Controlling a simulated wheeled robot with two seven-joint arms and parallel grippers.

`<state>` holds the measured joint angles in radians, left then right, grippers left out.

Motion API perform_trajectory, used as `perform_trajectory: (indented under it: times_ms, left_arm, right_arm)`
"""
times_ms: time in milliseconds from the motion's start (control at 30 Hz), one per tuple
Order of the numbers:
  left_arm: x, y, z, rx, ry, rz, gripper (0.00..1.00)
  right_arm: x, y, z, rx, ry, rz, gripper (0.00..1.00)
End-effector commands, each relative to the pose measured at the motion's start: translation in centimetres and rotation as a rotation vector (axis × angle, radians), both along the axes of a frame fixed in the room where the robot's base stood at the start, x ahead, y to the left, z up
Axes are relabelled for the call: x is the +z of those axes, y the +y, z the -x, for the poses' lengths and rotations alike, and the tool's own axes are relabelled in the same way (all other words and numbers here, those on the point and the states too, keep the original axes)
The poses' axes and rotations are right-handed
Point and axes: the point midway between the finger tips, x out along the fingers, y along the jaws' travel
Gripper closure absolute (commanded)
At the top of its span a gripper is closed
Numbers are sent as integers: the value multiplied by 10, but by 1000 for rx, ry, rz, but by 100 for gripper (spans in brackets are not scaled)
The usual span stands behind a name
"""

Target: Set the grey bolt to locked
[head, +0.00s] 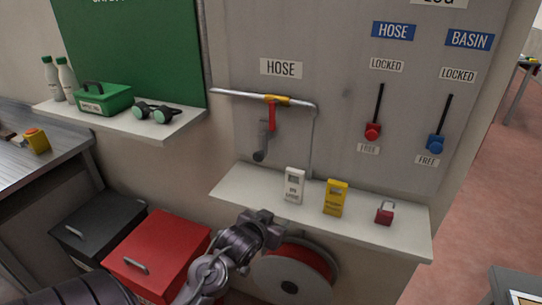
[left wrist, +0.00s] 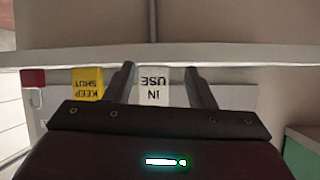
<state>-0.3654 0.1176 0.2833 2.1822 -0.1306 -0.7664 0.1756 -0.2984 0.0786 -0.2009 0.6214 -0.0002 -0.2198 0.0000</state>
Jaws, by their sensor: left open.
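I see no bolt that is clearly grey. On the grey panel (head: 345,110), two knobs sit on vertical slots marked LOCKED above and FREE below. The red knob (head: 373,131) is under the HOSE sign and the blue knob (head: 436,143) under the BASIN sign; both are at the low, FREE end. My left gripper (head: 262,228) is in front of the shelf, below and left of both knobs. In the left wrist view, its fingers (left wrist: 160,82) are apart, with the white IN USE tag (left wrist: 154,86) showing between them. My right gripper is out of view.
The shelf (head: 230,190) holds the white tag (head: 293,186), a yellow tag (head: 335,198) and a red padlock (head: 384,212). A pipe (head: 235,95) with a red valve handle (head: 271,117) is above. Below are a hose reel (head: 290,278) and a red box (head: 165,245).

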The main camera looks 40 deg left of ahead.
Motion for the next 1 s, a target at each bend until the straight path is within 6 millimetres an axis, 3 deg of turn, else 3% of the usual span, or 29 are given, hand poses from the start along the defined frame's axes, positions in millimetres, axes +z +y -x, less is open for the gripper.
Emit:
perform_trajectory:
  times_ms: [33,100,400,633,1000]
  left_arm:
    - [22,12,-3,18,-62,-13,50]
    - [39,32,-11,39,-150,-20,50]
    - [89,96,-25,93,-440,-35,50]
    - [102,112,-35,99,-505,-37,50]
    - [102,128,-88,98,-502,-36,50]
  right_arm:
    - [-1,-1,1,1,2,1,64]
    - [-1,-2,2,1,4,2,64]
    - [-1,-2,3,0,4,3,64]
    - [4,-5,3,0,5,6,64]
    - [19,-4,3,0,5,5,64]
